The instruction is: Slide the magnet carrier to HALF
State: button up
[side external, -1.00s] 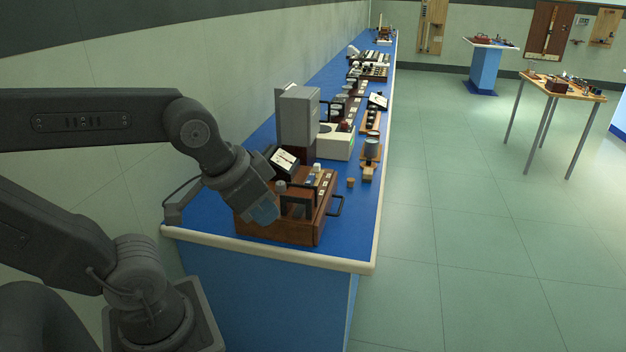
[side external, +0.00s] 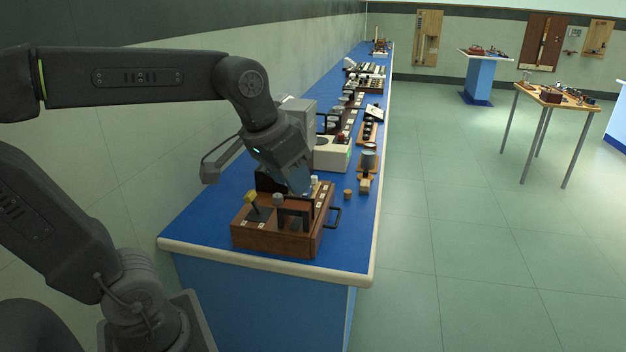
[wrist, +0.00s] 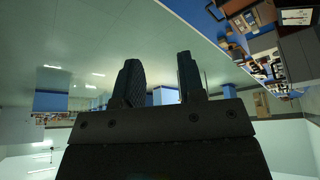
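A brown wooden box (side external: 270,241) sits at the near end of the blue bench. On its top are a yellow-knobbed lever (side external: 251,198), a grey round knob (side external: 278,199), a dark upright frame (side external: 295,211) and a white-topped peg (side external: 314,181). I cannot tell which part is the magnet carrier, and no HALF mark is readable. My gripper (side external: 299,190) is above the back part of the box, partly covering it; contact cannot be told. In the wrist view my gripper (wrist: 160,82) has its two fingers apart with nothing between them.
A dark handle (side external: 335,217) sticks out from the box's right side. A small cork-coloured piece (side external: 348,194) and a grey cylinder on a wooden stand (side external: 368,160) stand right of it. A grey and white instrument (side external: 331,154) is behind. Bare blue bench top (side external: 205,222) lies left.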

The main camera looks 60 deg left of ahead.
jog(key=shift+o, duration=0.8)
jog(key=w+a+r+n, duration=0.1)
jog(key=w+a+r, duration=0.1)
jog(key=w+a, duration=0.2)
jog(key=w, duration=0.3)
jog(key=shift+r+g, duration=0.3)
jog(key=shift+g, duration=0.1)
jog(key=n+g, duration=0.4)
jog(key=n, duration=0.2)
send_over(314, 176)
notch_tip(314, 176, down, 10)
notch_tip(314, 176, down, 14)
jog(key=shift+r, duration=0.2)
jog(key=shift+c, duration=0.4)
grip_shut()
